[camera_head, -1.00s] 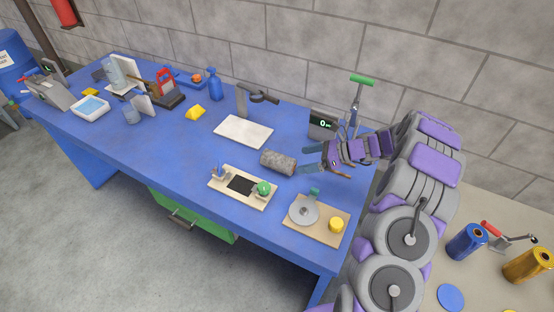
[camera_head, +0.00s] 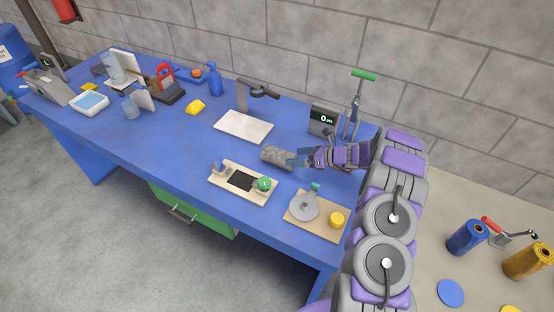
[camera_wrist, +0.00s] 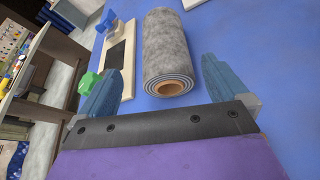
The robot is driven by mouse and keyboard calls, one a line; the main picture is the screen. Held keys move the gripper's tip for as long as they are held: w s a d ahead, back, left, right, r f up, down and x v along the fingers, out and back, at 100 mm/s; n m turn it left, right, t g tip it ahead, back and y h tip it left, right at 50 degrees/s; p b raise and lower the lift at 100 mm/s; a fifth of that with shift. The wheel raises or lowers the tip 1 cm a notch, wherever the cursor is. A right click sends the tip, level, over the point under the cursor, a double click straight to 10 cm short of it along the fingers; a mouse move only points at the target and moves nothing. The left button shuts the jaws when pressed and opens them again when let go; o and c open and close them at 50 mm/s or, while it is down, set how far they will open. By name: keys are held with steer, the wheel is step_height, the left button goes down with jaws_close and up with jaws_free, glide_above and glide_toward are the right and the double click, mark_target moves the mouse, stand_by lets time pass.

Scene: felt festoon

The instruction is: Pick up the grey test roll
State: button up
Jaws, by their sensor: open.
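The grey test roll (camera_head: 277,157) lies on its side on the blue bench, near the middle right of the head view. In the wrist view the grey test roll (camera_wrist: 166,50) lies ahead with its open brown-cored end facing me. My gripper (camera_head: 298,158) is at the right end of the roll in the head view. In the wrist view my gripper (camera_wrist: 158,84) is open, one blue finger on each side of the roll's near end. The left finger has a wider gap to the roll than the right one. Nothing is held.
A beige fixture with a green knob (camera_head: 264,184) stands just in front of the roll. A board with a grey disc (camera_head: 304,208) and yellow cap is to the right. A white plate (camera_head: 244,126) lies behind; a digital display (camera_head: 323,119) stands behind my gripper.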

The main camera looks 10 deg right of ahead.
mark_target(284, 156)
steer(key=shift+w+a+f, duration=0.15)
steer(key=shift+w+f, duration=0.3)
steer(key=shift+w+a+f, duration=0.2)
steer(key=shift+a, duration=0.05)
steer(key=b+x, duration=0.1)
steer(key=x, duration=0.3)
steer(key=shift+a, duration=0.2)
steer(key=shift+w+a, duration=0.2)
steer(key=shift+a, duration=0.2)
steer(key=shift+d, duration=0.5)
steer(key=shift+c, duration=1.4)
steer(key=shift+a+f, duration=0.1)
steer(key=shift+a, duration=0.25)
steer(key=c, duration=0.6)
steer(key=shift+c, duration=1.2)
